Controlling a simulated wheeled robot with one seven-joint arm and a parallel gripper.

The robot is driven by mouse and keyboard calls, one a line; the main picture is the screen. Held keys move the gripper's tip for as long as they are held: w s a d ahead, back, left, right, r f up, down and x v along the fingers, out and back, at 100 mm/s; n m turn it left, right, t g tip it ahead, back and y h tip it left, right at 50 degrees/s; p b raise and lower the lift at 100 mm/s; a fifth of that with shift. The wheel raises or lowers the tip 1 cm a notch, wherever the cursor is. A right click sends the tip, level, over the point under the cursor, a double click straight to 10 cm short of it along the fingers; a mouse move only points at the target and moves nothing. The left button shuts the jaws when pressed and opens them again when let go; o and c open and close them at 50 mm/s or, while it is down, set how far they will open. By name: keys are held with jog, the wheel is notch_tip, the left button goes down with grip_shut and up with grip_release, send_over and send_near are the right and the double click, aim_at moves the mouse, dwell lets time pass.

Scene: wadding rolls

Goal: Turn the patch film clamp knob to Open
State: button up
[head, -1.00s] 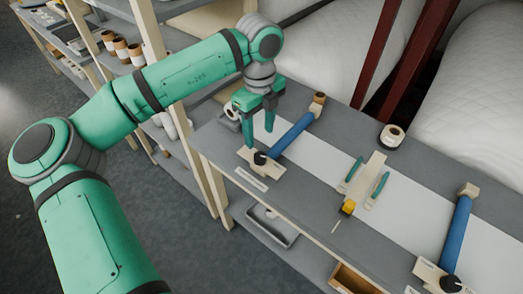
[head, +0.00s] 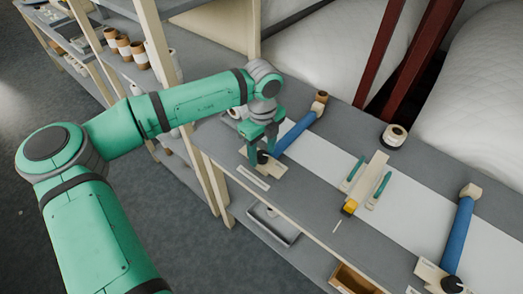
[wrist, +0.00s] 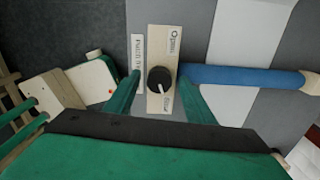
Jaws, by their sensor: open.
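The patch film clamp knob (wrist: 159,78) is black and round on a pale wooden plate (wrist: 161,45). "Open" is printed at the plate's upper end in the wrist view; smaller lettering at the lower end is hard to read. The knob's white pointer slants down toward that lower end. A label strip (wrist: 137,60) lies left of the plate. My gripper (wrist: 160,80) is open, one green finger on each side of the knob, with gaps visible. In the head view my gripper (head: 262,155) is low at the plate, and the knob (head: 262,157) shows between its fingers.
A blue bar (head: 300,132) runs from the plate toward the back of the grey bench. A second blue bar (head: 458,235) with a black knob (head: 451,284) is at right. Between them lies a wooden piece with green handles (head: 362,180).

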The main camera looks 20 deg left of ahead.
jog(key=c, duration=1.1)
jog(key=shift+o, duration=0.2)
